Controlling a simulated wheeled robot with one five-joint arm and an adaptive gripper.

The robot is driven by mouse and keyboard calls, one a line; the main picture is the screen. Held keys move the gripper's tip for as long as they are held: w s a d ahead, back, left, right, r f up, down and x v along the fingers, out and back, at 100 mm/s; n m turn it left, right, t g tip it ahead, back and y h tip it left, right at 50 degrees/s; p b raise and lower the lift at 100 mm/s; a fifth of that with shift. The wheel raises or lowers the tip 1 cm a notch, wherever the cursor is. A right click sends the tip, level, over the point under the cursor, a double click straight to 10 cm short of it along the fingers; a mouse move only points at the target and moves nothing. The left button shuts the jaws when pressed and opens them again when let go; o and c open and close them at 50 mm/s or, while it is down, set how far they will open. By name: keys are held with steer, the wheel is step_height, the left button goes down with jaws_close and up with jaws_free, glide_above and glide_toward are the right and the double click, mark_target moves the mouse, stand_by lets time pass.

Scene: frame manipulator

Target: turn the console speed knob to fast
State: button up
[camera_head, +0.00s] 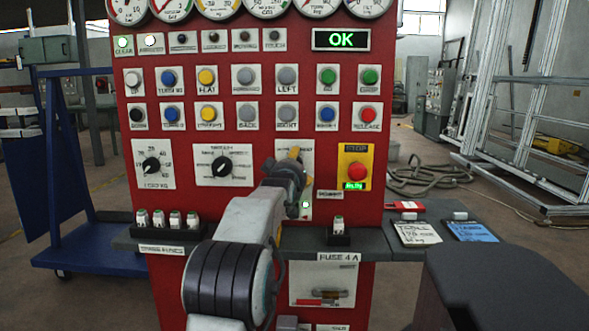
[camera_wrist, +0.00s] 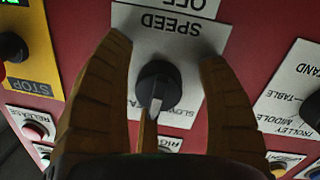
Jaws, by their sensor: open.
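The speed knob (camera_wrist: 158,88) is black and round with a pale pointer mark, on a white plate (camera_wrist: 185,45) lettered SPEED. The wrist view shows the plate upside down. The pointer mark points toward the picture's bottom, and part of a SLOW label shows just right of it. No FAST label is readable. My gripper (camera_wrist: 165,50) is open, with one brown finger on each side of the knob and gaps between. In the head view my gripper (camera_head: 291,168) is in front of the speed plate (camera_head: 305,153) and hides the knob.
A red stop button (camera_head: 356,172) on a yellow plate is close to the right. A mode dial (camera_head: 222,166) is to the left, and rows of push buttons are above. A grey shelf (camera_head: 300,238) juts out below. An OK display (camera_head: 341,39) glows green.

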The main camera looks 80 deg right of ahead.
steer(key=shift+a+r, duration=0.1)
steer(key=shift+r, duration=0.1)
steer(key=shift+a+r, duration=0.1)
steer(key=shift+a, duration=0.3)
steer(key=a, duration=1.1)
steer(key=shift+r, duration=0.2)
steer(key=shift+w, duration=0.15)
